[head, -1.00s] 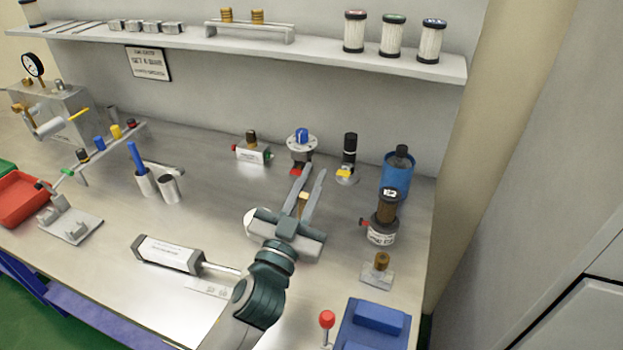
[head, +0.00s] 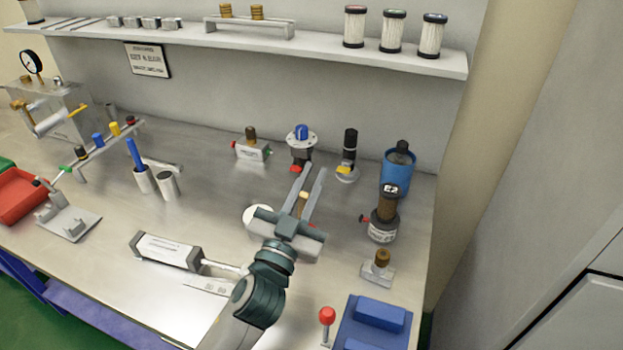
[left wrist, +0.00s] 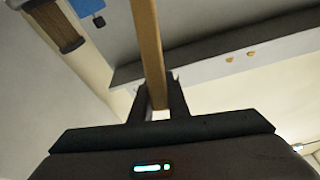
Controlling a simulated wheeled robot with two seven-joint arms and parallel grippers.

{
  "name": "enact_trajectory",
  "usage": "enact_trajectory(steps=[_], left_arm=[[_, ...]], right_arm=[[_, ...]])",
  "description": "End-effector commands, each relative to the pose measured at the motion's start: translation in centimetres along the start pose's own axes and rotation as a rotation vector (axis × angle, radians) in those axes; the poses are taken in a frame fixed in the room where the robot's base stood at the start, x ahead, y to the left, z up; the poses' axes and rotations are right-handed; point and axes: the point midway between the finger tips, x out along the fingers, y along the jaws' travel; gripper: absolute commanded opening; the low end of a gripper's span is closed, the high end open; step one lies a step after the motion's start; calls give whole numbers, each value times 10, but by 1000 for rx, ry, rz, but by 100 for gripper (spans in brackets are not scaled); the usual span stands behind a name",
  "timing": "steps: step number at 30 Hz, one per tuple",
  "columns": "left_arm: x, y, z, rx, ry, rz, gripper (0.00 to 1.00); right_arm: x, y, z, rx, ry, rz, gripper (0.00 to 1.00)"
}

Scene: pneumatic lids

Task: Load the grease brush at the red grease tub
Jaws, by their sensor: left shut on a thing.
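My left gripper (head: 313,173) is over the middle of the bench, its fingers pointing away toward the back wall. It is shut on a wooden handle, the grease brush (head: 303,202). The handle also shows between the fingers in the left wrist view (left wrist: 149,45). The brush's bristle end is not seen clearly. A small red part (head: 295,168) shows beside the left fingertip, below a flanged fitting; I cannot tell whether it is the red grease tub. A white round thing (head: 256,216) is partly hidden beside the gripper's left side. My right gripper is out of view.
A flanged fitting with a blue cap (head: 301,133), a blue container (head: 398,173) and a dark canister (head: 383,222) stand behind and to the right. A cylinder (head: 168,251) lies front left. A red bin (head: 22,193) is far left. The shelf (head: 330,55) overhangs the back.

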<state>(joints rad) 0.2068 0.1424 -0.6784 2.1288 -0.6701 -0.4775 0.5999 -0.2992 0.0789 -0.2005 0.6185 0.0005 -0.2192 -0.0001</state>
Motion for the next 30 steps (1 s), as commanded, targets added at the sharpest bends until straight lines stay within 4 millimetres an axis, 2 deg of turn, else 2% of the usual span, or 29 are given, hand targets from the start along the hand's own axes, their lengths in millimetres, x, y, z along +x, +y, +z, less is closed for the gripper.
enact_trajectory(steps=[30], left_arm=[[-3, 2, 9, 0, 0, 0, 0]], right_arm=[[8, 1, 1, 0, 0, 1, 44]])
